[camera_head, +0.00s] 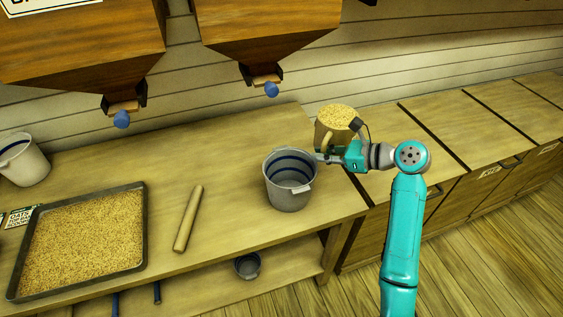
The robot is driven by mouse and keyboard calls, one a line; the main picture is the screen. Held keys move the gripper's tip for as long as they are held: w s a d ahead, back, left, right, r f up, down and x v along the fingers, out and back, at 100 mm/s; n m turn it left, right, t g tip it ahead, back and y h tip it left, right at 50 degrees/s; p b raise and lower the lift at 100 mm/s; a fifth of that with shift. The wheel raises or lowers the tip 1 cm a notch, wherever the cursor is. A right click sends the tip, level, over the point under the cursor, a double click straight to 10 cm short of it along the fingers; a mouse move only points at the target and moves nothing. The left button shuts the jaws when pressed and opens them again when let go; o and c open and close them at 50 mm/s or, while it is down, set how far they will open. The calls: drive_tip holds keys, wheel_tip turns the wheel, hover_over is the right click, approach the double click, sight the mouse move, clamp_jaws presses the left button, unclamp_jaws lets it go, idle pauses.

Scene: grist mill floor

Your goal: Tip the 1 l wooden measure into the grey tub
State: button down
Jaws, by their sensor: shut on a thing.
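The wooden measure (330,136) is a brown cup with a handle, filled to the top with pale grain. My gripper (328,155) is shut on the measure, seemingly at its handle side; the fingertips are small in this view and partly hidden. The measure looks upright, just behind and to the right of the grey tub. The grey tub (289,196) stands on the bench near its right end, with blue bands inside and a pale handle or tab at its front. The part of its inside that I see looks empty.
A dark tray of grain (142,228) lies on the bench (230,227) at left, beside a wooden roller (188,219). A pale bucket (36,168) stands at far left. Two wooden hoppers with blue knobs hang above. Lidded bins (447,148) run along the right.

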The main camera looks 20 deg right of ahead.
drive_tip(key=shift+a, duration=0.15)
drive_tip(key=shift+s+a+f+n+h, duration=0.1)
drive_tip(key=shift+a+f+n+h, duration=0.1)
drive_tip(key=shift+n+h, duration=0.55)
drive_tip(key=shift+a+n+h, duration=0.25)
drive_tip(key=shift+h, duration=0.3)
idle(0.6)
drive_tip(key=shift+s+a+n+h+p, duration=0.1)
drive_tip(key=shift+a+n+h+p, duration=0.2)
drive_tip(key=shift+n+h, duration=0.25)
drive_tip(key=shift+s+a+n+h+p, duration=0.1)
drive_tip(key=shift+a+n+h+p, duration=0.2)
drive_tip(key=shift+h, duration=0.45)
idle(1.6)
drive_tip(key=shift+d+r+n+t+h, duration=0.1)
drive_tip(key=shift+d+n+t+h, duration=0.2)
drive_tip(key=shift+n+t+h, duration=0.25)
idle(0.7)
drive_tip(key=shift+w+d+r+n+h, duration=0.2)
drive_tip(key=shift+d+n+h, duration=0.1)
drive_tip(key=shift+d+h, duration=0.2)
idle(0.9)
drive_tip(key=shift+f+h, duration=0.15)
drive_tip(key=shift+h, duration=0.1)
